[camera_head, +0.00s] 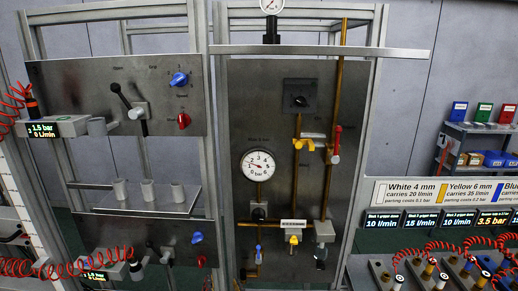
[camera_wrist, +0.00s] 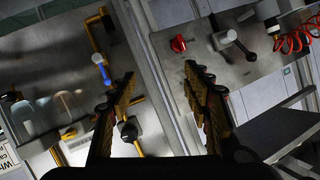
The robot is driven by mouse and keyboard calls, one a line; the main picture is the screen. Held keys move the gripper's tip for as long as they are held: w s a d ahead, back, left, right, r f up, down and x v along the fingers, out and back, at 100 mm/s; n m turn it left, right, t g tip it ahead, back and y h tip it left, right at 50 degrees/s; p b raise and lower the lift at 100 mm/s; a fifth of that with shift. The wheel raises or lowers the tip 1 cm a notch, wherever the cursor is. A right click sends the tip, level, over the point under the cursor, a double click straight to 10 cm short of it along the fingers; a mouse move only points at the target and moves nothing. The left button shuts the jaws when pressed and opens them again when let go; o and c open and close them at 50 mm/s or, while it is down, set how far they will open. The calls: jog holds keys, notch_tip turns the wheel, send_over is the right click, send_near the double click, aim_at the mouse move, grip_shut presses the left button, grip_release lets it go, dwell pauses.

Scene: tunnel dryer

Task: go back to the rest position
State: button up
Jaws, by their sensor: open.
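My gripper (camera_wrist: 160,80) shows in the wrist view with its two dark jointed fingers spread wide apart. Nothing is between the fingers. Behind them, and apart from them as far as I can tell, is a tilted view of metal panels. A blue handle (camera_wrist: 101,66) on a brass pipe lies beyond the left finger. A red knob (camera_wrist: 178,44) and a black lever (camera_wrist: 243,47) are beyond the right finger. My gripper is not visible in the head view.
In the head view, a middle panel (camera_head: 235,110) carries a pressure gauge (camera_head: 258,165) and brass pipes. A left panel (camera_head: 75,85) has a blue knob (camera_head: 179,79) and a red knob (camera_head: 184,120). Red coiled hoses (camera_head: 60,268) hang at left. A shelf (camera_head: 480,128) with boxes stands at right.

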jog(key=s+d+f+n+g+y+b, duration=0.1)
jog(key=s+d+f+n+g, duration=0.1)
jog(key=s+g, duration=0.35)
jog(key=s+d+f+n+g, duration=0.2)
jog(key=s, duration=0.6)
jog(key=s+d+r+m+h+b, duration=0.1)
jog(key=s+d, duration=0.3)
jog(key=d, duration=0.8)
jog(key=s+d+r+m+h+b, duration=0.2)
jog(key=s+d+r+h+b, duration=0.1)
jog(key=d, duration=0.9)
jog(key=shift+s+d+r+h, duration=0.35)
jog(key=shift+s+d+h, duration=0.05)
jog(key=shift+s+h, duration=0.1)
jog(key=shift+w, duration=0.1)
dwell(0.8)
